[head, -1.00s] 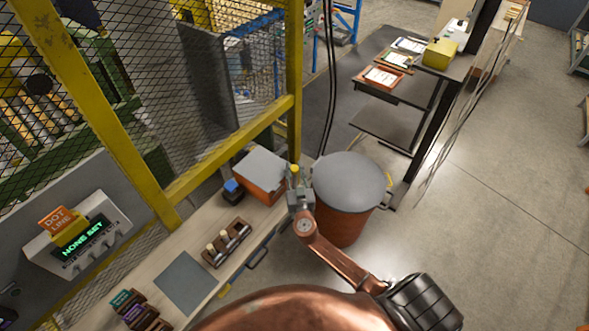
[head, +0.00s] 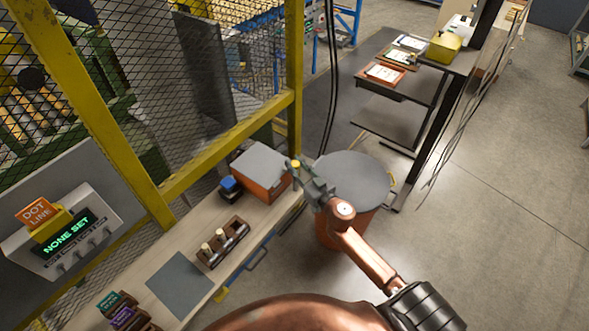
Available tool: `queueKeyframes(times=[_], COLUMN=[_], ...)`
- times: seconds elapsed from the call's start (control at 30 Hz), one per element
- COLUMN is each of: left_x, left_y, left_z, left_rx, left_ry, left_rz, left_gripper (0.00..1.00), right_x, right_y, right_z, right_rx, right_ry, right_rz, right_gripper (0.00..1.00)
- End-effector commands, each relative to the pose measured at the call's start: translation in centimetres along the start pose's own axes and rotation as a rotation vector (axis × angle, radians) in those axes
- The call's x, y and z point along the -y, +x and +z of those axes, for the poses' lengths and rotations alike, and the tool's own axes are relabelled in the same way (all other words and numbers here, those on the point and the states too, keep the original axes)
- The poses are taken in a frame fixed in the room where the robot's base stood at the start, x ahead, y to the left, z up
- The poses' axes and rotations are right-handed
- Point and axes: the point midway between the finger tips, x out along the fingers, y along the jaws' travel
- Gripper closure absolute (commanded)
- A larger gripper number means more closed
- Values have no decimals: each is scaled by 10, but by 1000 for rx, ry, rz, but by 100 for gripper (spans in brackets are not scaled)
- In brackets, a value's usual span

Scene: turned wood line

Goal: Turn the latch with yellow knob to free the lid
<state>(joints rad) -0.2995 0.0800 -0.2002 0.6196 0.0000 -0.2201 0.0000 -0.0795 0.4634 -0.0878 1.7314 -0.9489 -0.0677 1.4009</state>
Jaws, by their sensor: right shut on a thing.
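An orange box (head: 266,185) with a flat grey lid (head: 263,162) sits at the far end of the wooden bench. The lid lies flat on the box. A small yellow knob (head: 295,164) shows at the box's right end, at the tips of my right gripper (head: 299,170). The right gripper is shut on the knob, with its fingers pointing up and left. The latch under the knob is hidden by the fingers, so its angle cannot be told. My left gripper is not in view.
A round orange bin (head: 335,228) with a grey top (head: 357,178) stands right of the box, partly under my right arm. A blue-topped item (head: 231,187) and a peg holder (head: 222,242) are on the bench (head: 150,275). A yellow-framed mesh fence stands behind.

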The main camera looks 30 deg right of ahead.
Motion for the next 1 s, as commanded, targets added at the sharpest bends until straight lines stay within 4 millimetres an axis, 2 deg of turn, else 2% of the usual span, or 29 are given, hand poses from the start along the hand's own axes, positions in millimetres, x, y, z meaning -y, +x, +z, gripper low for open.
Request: queueKeyframes(times=[0.37,0.53,0.67,1.0], left_x=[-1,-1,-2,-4], left_y=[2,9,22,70], left_z=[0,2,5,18], left_rx=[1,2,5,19], left_ry=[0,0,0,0], left_rz=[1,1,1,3], left_gripper=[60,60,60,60], right_x=[-3,-3,-3,-2], right_y=[1,1,2,3], right_z=[0,1,3,6], right_rx=[6,5,6,4], right_ry=[-7,-8,-9,-4], right_rz=[-359,-520,-642,-926], right_gripper=[100,100,100,100])
